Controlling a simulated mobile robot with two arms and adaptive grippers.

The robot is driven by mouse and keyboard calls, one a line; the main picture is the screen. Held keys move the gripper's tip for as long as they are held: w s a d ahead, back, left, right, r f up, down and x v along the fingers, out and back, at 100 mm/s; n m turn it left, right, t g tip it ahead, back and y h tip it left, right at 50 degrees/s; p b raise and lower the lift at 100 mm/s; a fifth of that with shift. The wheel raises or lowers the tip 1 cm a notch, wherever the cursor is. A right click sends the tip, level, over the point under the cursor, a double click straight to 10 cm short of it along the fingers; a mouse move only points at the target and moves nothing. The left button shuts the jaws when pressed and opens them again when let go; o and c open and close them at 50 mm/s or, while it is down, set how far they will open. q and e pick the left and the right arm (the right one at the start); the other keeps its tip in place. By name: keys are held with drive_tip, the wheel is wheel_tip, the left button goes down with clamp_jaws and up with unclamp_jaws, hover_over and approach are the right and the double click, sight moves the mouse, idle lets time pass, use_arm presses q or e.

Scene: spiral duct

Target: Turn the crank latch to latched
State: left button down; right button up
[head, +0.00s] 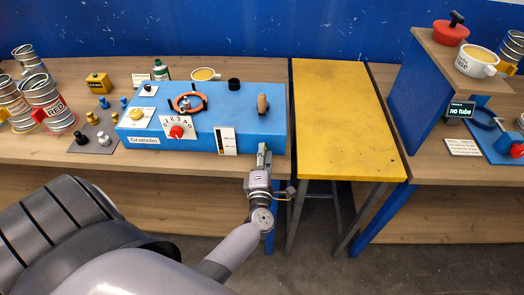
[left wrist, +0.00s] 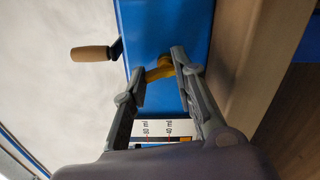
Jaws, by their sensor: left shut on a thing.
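The blue box (head: 190,100) stands on the wooden bench. A wooden handle (head: 263,103) sticks up near the right end of its top; it also shows in the left wrist view (left wrist: 90,53), on a short dark arm. My left gripper (head: 264,150) is at the box's front edge, below that handle and apart from it. In the left wrist view my left gripper (left wrist: 160,75) is shut on a brass-coloured lever (left wrist: 158,70) at the box's face. I take this lever for the crank latch, but its latched or unlatched position cannot be told. My right gripper is out of view.
A bare yellow table (head: 340,118) stands to the right.

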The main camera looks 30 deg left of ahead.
use_arm(q)
drive_tip(key=shift+s+d+f+m, duration=0.1)
drive_tip(key=shift+d+f+m, duration=0.25)
drive_tip(key=shift+f+m, duration=0.3)
drive_tip(key=shift+p, duration=0.3)
drive_tip(key=c, duration=1.4)
unclamp_jaws()
drive_tip(key=shift+a+f, duration=0.1)
drive_tip(key=o, duration=0.4)
drive_tip(key=shift+r, duration=0.2)
